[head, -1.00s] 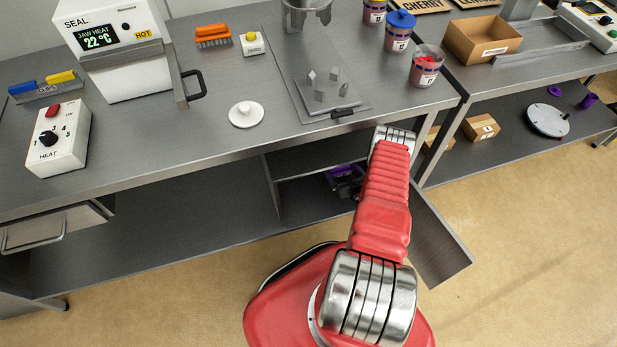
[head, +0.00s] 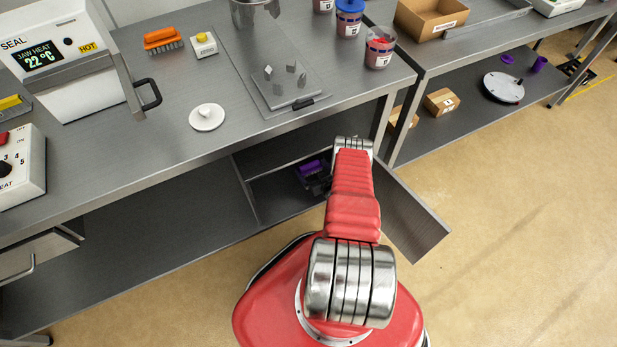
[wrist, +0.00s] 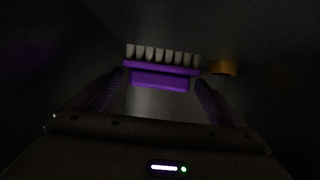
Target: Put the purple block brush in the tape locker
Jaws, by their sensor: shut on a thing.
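The purple block brush (head: 311,167) is inside the tape locker (head: 246,189), a grey compartment under the bench. The locker's door (head: 412,215) stands open to the right. My gripper (head: 318,182) reaches into the locker and is partly hidden behind my red arm. In the wrist view my gripper (wrist: 161,92) is shut on the brush's purple block (wrist: 160,82), with a finger at each end. Its pale bristles (wrist: 162,54) point away from me. The dark view does not show whether the brush touches the locker floor.
A yellow-orange round thing (wrist: 222,67) is right of the brush in the dark locker. On the bench above are an orange brush (head: 163,40), a white knobbed disc (head: 207,117) and a plate with metal pieces (head: 285,85). Free floor (head: 500,230) lies to the right.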

